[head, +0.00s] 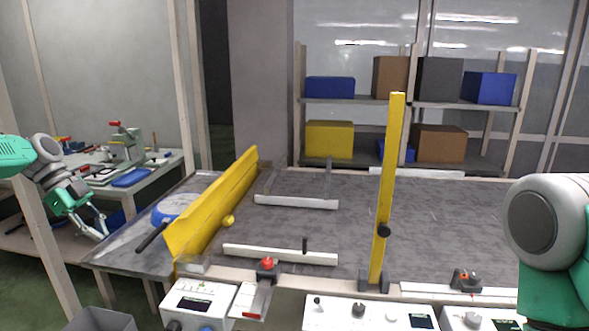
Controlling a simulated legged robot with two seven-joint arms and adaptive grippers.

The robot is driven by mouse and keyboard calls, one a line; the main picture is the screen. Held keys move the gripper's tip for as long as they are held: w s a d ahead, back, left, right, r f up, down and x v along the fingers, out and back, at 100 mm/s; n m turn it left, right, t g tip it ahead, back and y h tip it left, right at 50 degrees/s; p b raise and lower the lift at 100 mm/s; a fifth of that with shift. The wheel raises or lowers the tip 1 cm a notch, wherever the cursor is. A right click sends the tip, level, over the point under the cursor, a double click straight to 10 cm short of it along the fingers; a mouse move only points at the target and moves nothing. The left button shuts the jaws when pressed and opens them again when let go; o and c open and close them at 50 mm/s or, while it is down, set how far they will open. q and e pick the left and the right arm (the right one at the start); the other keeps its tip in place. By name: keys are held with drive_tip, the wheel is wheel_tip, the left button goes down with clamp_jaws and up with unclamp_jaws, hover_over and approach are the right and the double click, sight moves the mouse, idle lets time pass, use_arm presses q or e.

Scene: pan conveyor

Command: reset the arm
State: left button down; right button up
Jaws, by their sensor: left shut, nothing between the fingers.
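My left gripper (97,228) is at the far left, with its arm coming in from the left edge. Its fingers are together and hold nothing. It hangs left of the grey table, apart from the blue pan (172,208). The pan lies on the table's left part, behind the yellow slanted board, with its dark handle pointing toward the front left. My right arm shows only as a grey and green link at the right edge; its gripper is out of the picture.
The yellow board (212,207) and a yellow upright post (388,190) stand on the grey conveyor table (330,222). Control boxes (199,303) line the front edge. A grey bin (100,320) is at bottom left. A side bench (150,165) and shelves with boxes stand behind.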

use_arm(q)
drive_tip(key=s+d+f+n+y, duration=0.1)
drive_tip(key=s+d+f+n, duration=0.15)
drive_tip(key=d+f, duration=0.7)
drive_tip(key=s+d+f+n+y, duration=0.1)
drive_tip(key=s+d+f+n, duration=0.15)
drive_tip(key=d+f, duration=0.75)
drive_tip(key=s+d+f+n, duration=0.4)
drive_tip(key=s+f, duration=0.4)
drive_tip(key=s+d+f+n+y, duration=0.15)
drive_tip(key=s+f+n, duration=0.3)
drive_tip(key=s, duration=0.75)
drive_tip(key=s+a+r+n+y, duration=0.1)
drive_tip(key=s+a+n, duration=0.1)
drive_tip(key=s, duration=0.4)
drive_tip(key=s+a+r+n+t+y, duration=0.1)
drive_tip(key=s+a+n+y, duration=0.1)
drive_tip(key=s, duration=0.5)
drive_tip(key=shift+s+a, duration=0.15)
drive_tip(key=shift+a, duration=0.25)
